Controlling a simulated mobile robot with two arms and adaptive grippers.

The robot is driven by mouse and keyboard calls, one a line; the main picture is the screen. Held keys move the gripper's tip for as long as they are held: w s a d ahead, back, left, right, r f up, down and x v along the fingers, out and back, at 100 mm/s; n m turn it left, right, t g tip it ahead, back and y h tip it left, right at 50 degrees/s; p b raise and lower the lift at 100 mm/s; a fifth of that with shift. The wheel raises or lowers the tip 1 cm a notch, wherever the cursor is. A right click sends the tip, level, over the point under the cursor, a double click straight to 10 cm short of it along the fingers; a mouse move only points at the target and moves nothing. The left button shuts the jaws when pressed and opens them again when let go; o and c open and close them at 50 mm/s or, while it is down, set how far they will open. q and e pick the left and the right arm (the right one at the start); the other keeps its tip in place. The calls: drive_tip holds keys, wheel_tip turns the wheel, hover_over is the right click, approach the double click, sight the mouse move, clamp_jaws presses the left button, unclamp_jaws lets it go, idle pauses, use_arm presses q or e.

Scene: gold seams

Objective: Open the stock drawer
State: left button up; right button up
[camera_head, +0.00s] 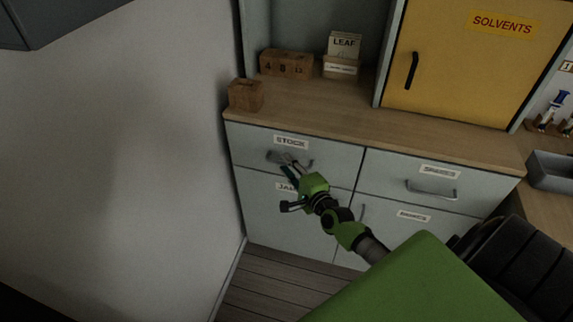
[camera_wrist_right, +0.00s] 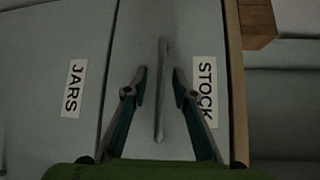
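The stock drawer (camera_head: 330,155) is the upper left drawer of the grey cabinet, with a STOCK label (camera_head: 291,142). Its front looks flush with the cabinet. Its bar handle (camera_head: 303,163) is partly covered by my right gripper (camera_head: 286,164). In the right wrist view, the handle (camera_wrist_right: 161,100) runs between the two fingertips of my right gripper (camera_wrist_right: 159,86). The fingers are apart, one on each side of the bar, with a visible gap on both sides. My left gripper is not in view.
A JARS door (camera_head: 262,205) is below, and a spares drawer (camera_head: 400,172) is to the right. The wooden worktop (camera_head: 330,108) above holds a wooden block (camera_head: 246,95) near its left edge. A white wall (camera_head: 120,130) stands close on the left.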

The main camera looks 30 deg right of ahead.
drive_tip(key=shift+w+d, duration=0.1)
drive_tip(key=shift+w, duration=0.4)
clamp_jaws()
drive_tip(key=shift+s, duration=0.1)
drive_tip(key=s+a+p, duration=0.6)
drive_tip(key=s+a, duration=1)
drive_tip(key=a, duration=0.3)
